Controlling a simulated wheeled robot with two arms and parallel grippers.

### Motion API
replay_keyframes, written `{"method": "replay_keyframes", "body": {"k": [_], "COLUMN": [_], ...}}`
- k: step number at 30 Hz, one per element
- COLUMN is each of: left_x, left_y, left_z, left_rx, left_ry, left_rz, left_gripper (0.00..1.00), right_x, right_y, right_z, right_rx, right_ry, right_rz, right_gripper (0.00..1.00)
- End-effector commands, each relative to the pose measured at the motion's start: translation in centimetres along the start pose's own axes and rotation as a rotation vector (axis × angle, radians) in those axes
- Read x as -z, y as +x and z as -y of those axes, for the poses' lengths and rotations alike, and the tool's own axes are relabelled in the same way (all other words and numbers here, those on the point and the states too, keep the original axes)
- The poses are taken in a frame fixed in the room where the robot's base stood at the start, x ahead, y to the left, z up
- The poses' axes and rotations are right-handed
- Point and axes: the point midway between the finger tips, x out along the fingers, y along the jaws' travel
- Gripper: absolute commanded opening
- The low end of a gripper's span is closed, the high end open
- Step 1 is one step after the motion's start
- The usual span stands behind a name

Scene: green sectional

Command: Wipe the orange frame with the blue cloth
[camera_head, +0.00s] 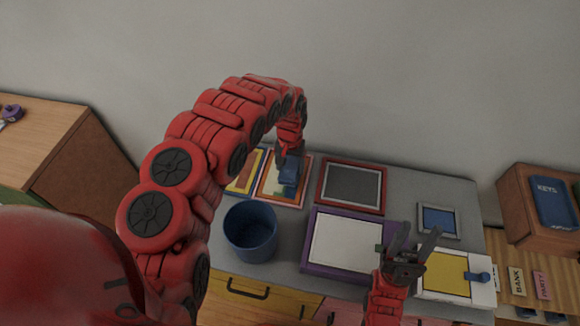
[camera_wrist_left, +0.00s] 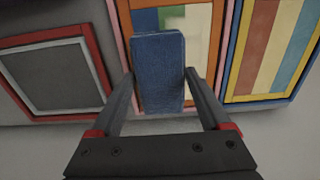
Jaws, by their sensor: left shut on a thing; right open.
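The blue cloth (camera_wrist_left: 158,75) is a folded block held between the fingers of my left gripper (camera_wrist_left: 160,95). In the head view the blue cloth (camera_head: 291,170) is over the orange frame (camera_head: 262,190), which holds a multicoloured picture and lies on the grey table. The orange frame (camera_wrist_left: 213,42) also shows behind the cloth in the left wrist view, partly hidden by cloth and fingers. Whether the cloth touches it I cannot tell. My right gripper (camera_head: 415,240) is open and empty, over the right side of the purple frame.
A blue bin (camera_head: 250,231) stands in front of the orange frame. A red frame (camera_head: 325,185) with a grey panel lies to its right, a purple frame (camera_head: 308,240) nearer. A small grey frame (camera_head: 437,220) and a yellow-panelled frame (camera_head: 446,272) lie at the right.

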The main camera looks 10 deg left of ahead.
Motion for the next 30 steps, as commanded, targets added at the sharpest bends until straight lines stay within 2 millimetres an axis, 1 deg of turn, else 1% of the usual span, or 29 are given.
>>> {"method": "replay_keyframes", "body": {"k": [1,3,15,18,30], "left_x": [0.0,0.1,0.0,0.0,0.0], "left_y": [-1.0,-1.8,-5.9,-6.2,-6.1], "left_z": [0.0,0.0,0.0,0.0,0.0], "left_rx": [0.0,0.0,0.001,0.0,0.0], "left_ry": [0.0,0.0,0.0,0.001,0.0], "left_rz": [-0.001,-0.002,0.0,0.0,0.0], "left_gripper": [0.31,0.31,0.31,0.31,0.31], "right_x": [0.1,0.2,0.6,0.6,0.6], "right_y": [0.7,1.2,3.5,3.6,3.5], "right_z": [0.0,-0.1,-0.2,-0.2,-0.2], "right_rx": [0.0,0.0,0.0,0.0,0.0], "right_ry": [0.0,0.0,0.0,0.0,0.0], "right_rz": [0.0,0.0,0.0,0.0,0.0], "right_gripper": [0.5,0.5,0.5,0.5,0.5]}}
